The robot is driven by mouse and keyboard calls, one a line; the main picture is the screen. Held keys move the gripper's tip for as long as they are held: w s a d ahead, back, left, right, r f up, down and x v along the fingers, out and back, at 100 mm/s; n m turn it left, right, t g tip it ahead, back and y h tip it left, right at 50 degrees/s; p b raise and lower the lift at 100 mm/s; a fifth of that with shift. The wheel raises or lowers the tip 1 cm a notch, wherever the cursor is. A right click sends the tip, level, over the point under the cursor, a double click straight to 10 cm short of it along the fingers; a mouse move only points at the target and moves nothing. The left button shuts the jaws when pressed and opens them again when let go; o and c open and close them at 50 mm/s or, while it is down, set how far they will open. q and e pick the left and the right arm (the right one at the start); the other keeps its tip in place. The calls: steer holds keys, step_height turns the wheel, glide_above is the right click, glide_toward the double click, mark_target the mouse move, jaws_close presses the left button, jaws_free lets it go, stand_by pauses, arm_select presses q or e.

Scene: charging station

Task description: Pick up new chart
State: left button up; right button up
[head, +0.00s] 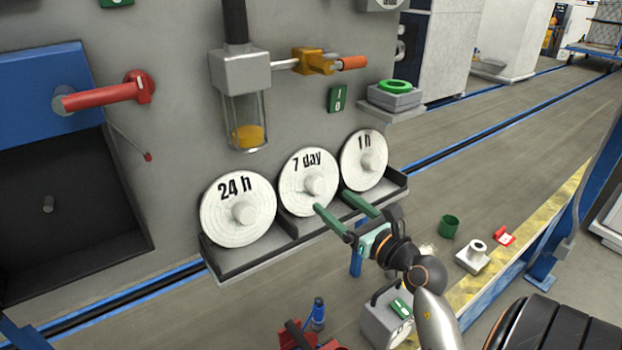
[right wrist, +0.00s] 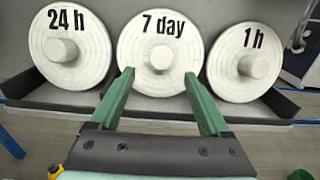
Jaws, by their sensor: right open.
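Three round white charts with central knobs lean side by side in a dark rack (head: 228,268). They are labelled "24 h" (head: 238,209), "7 day" (head: 308,182) and "1 h" (head: 364,160). My right gripper (head: 338,213) is open and empty in front of the "7 day" chart. In the right wrist view its green fingers (right wrist: 161,95) point at the "7 day" chart (right wrist: 160,53), one finger below each side of its knob. The "24 h" chart (right wrist: 69,50) is left and the "1 h" chart (right wrist: 247,62) is right there. My left gripper is not in view.
A red handle (head: 105,95) and a glass cup with yellow contents (head: 247,122) stick out from the panel above the rack. A small shelf (head: 393,110) holds a green ring. Green, white and red items lie on the floor at right.

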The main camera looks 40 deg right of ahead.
mark_target(321, 191)
steer(key=shift+w+d+p, duration=0.2)
steer(key=shift+w+p, duration=0.1)
steer(key=shift+w, duration=1.25)
steer(key=shift+w+d+p, duration=0.2)
steer(key=shift+w+p, duration=0.05)
steer(key=shift+w, duration=1.25)
jaws_close()
